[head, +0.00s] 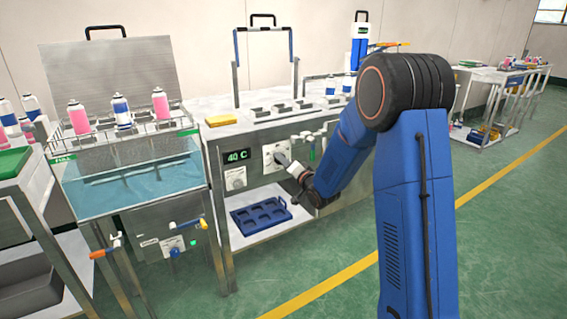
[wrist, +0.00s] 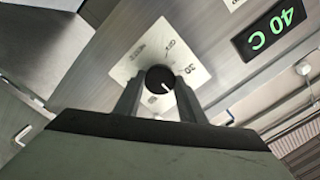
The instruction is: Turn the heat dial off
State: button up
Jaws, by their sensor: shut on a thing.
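The heat dial (wrist: 158,77) is a round black knob with a white pointer line, set on a pale square plate (wrist: 185,52) with printed marks. In the wrist view my gripper (wrist: 157,88) has one finger on each side of the knob and is shut on it. The white pointer line aims toward the lower right of that picture. In the head view my gripper (head: 285,162) reaches the dial plate (head: 268,154) on the bench front, and the knob is mostly hidden behind the fingers. A green display (head: 237,156) reading 40 C sits left of the plate.
A second white plate with a knob (head: 236,178) is below the display. A blue tray (head: 262,217) lies on the shelf underneath. A water bath (head: 135,170) with several cans in a rack stands at left. Green floor is open at right.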

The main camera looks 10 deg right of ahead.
jog(key=shift+n, duration=0.3)
jog(key=n, duration=2.3)
jog(key=shift+s+n, duration=0.1)
jog(key=shift+n, duration=0.2)
dwell(0.4)
jog(key=o, duration=1)
jog(key=shift+o, duration=0.2)
jog(key=v, duration=1.7)
jog(key=shift+s, duration=0.15)
